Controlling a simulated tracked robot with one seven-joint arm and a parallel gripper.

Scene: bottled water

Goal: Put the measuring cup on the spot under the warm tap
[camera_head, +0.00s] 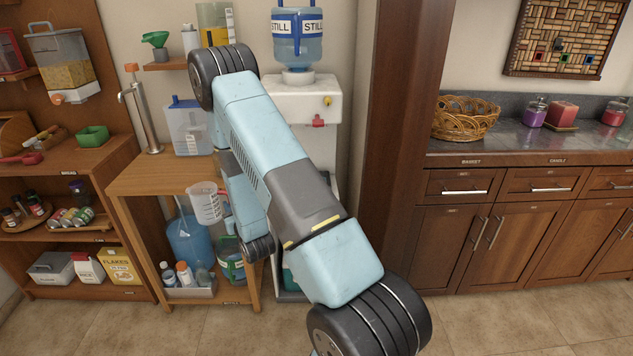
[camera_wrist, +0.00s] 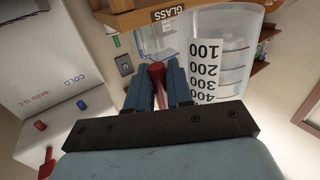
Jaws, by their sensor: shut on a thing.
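The measuring cup (camera_head: 205,203) is clear with a white scale. It hangs in front of the wooden stand in the head view, left of my arm. In the wrist view the measuring cup (camera_wrist: 232,50) is large and close, at the right of the fingers, its numbers upside down. My gripper (camera_wrist: 160,72) is shut, with a reddish strip between its fingers that looks like the cup's handle. My arm hides the fingers in the head view. The white dispenser (camera_head: 300,97) has a red tap (camera_head: 318,121). The spot below it is hidden behind my arm.
A clear container (camera_head: 186,128) stands on the wooden stand (camera_head: 150,178), beside a metal pump (camera_head: 146,112). A blue jug (camera_head: 190,243) and several bottles are on its lower shelf. A dark wooden panel (camera_head: 395,130) rises right of the dispenser. The floor at right is clear.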

